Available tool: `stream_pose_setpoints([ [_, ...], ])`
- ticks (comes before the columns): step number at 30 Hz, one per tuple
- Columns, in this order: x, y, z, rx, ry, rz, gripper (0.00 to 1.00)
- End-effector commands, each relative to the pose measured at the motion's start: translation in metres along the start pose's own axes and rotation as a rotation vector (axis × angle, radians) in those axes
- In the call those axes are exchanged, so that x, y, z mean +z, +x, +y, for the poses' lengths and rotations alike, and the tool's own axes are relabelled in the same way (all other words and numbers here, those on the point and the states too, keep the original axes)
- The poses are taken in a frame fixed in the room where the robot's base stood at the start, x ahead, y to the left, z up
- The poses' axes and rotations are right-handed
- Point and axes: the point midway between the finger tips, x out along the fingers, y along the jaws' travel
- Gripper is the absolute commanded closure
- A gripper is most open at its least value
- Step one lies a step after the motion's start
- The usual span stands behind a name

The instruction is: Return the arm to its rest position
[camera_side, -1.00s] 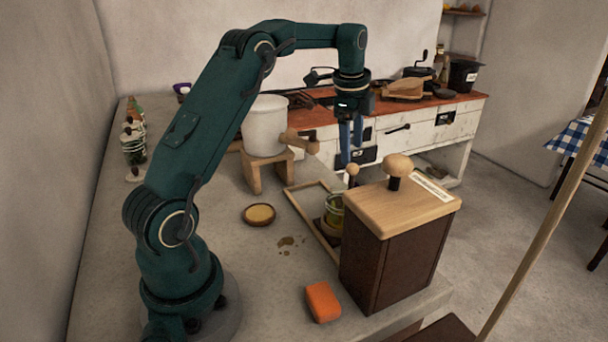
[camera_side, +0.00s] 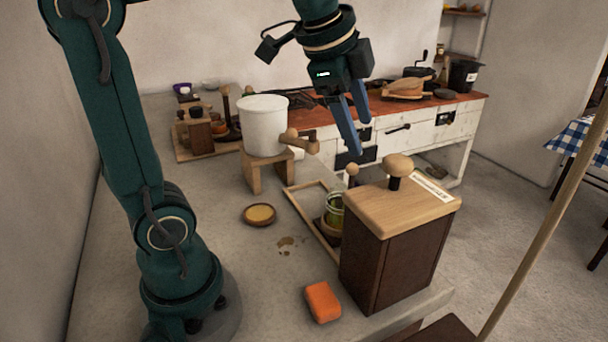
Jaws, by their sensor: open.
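My gripper (camera_side: 352,128) hangs in the air in the upper middle of the view, tilted, its two blue fingers pointing down and slightly right. It is open with nothing between the fingers. It is above and behind the dark box with the wooden lid and knob (camera_side: 402,215). My arm rises from the counter at the left, and its upper part runs out of the top of the picture.
A white pot (camera_side: 264,125) stands on a wooden stand (camera_side: 252,178). A wooden frame (camera_side: 303,218), a jar (camera_side: 334,211), a small dish (camera_side: 259,214) and an orange sponge (camera_side: 322,302) are on the counter (camera_side: 235,265). A pole (camera_side: 545,220) crosses at right.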

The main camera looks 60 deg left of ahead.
Motion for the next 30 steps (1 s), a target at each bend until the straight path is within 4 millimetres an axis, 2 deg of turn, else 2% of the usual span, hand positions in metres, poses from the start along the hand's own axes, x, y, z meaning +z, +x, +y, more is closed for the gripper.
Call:
stream_pose_setpoints([
  [3,0.006,-0.012,0.040,-0.010,-0.121,0.046,0.34],
  [6,0.016,-0.013,0.073,-0.006,-0.257,0.079,0.34],
  [9,0.029,-0.006,0.104,0.011,-0.415,0.101,0.34],
  [13,0.046,0.010,0.135,0.043,-0.636,0.095,0.34],
  [16,0.053,0.022,0.146,0.066,-0.782,0.064,0.34],
  [19,0.052,0.022,0.144,0.064,-0.865,0.071,0.34],
  [30,0.052,0.022,0.143,0.064,-0.897,0.071,0.34],
])
